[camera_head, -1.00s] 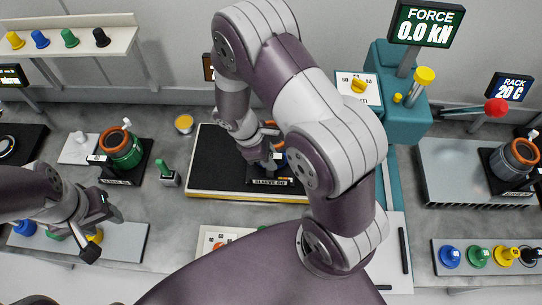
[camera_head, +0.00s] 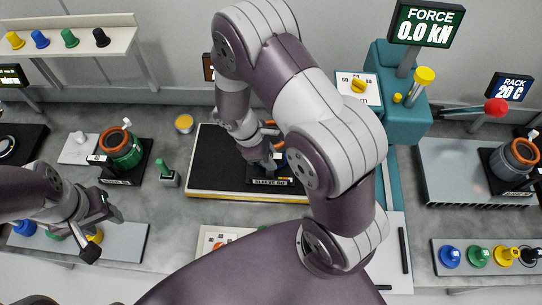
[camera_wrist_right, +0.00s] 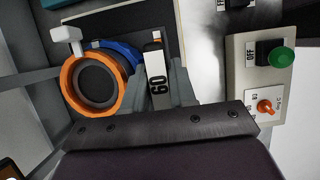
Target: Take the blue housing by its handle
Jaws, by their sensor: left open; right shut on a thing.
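The blue housing (camera_wrist_right: 124,52) shows in the right wrist view, with an orange ring (camera_wrist_right: 70,88) around its dark round opening. A light upright handle piece marked "60" (camera_wrist_right: 157,72) stands beside it. My right gripper (camera_wrist_right: 162,90) is shut on this handle, with a grey finger on either side. In the head view the blue housing (camera_head: 279,172) stands on the black mat, mostly hidden by my right arm. My right gripper (camera_head: 266,165) is down at it there. My left gripper (camera_head: 101,228) is open and empty, above the front left of the bench.
The yellow-edged black mat (camera_head: 220,165) lies under the housing. A green housing (camera_head: 124,150) stands to the left and a grey housing (camera_head: 516,160) on the right rack. A teal press (camera_head: 402,115) stands behind. A switch panel (camera_wrist_right: 245,75) is near my right gripper.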

